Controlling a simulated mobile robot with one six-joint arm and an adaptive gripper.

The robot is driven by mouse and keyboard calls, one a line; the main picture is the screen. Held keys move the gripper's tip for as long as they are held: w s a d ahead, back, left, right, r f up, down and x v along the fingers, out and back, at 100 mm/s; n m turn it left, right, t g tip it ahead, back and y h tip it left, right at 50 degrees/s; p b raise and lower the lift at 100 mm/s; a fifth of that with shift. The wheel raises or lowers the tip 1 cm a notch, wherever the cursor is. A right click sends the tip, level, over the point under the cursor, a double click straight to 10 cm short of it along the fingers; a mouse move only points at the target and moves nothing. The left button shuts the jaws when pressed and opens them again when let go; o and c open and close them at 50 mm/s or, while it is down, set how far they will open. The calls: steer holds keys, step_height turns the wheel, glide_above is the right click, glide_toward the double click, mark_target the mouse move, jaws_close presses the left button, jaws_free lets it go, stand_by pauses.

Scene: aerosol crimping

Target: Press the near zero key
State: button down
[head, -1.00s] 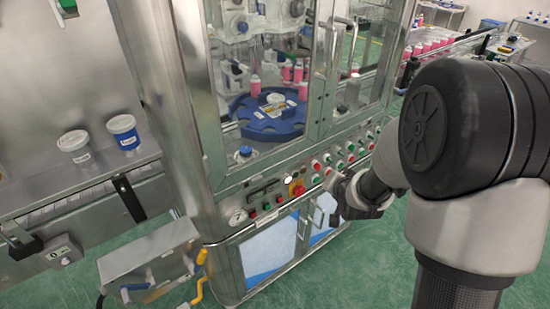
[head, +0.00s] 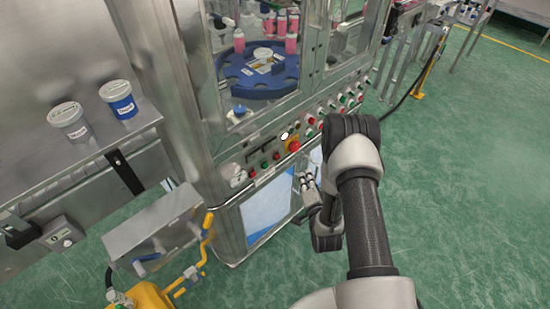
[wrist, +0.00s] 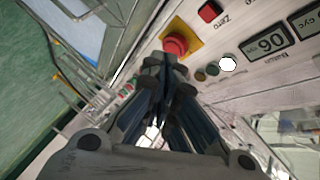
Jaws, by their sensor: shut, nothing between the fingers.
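A square red key (wrist: 209,11) with the label "Zero" beside it sits on the light machine panel, at the top edge of the wrist view. My gripper (wrist: 165,68) is shut and empty, with its fingertips in front of the panel beside the red emergency stop (wrist: 175,44) on its yellow plate. The key lies above and right of the fingertips in that picture, apart from them. In the head view my gripper (head: 306,181) is below and right of the emergency stop (head: 293,147). I cannot tell the gap between fingertips and panel.
More red and green buttons (head: 310,120) run to the right. A steel box (head: 155,230) with yellow pipes stands at left.

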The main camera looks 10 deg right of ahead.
mark_target(277, 158)
stand_by(0.4)
steer(key=w+a+b, duration=0.1)
steer(key=w+a, duration=0.4)
steer(key=w, duration=0.2)
steer(key=shift+b, duration=0.35)
steer(key=shift+a, duration=0.15)
stand_by(1.1)
steer(key=shift+w+a, duration=0.2)
steer(key=shift+w, duration=0.15)
steer(key=shift+w+a+b, duration=0.2)
steer(key=shift+w+b, duration=0.1)
steer(key=shift+b, duration=0.2)
stand_by(0.6)
steer(key=shift+s, duration=0.1)
steer(key=shift+s+d, duration=0.45)
steer(key=shift+s, duration=0.1)
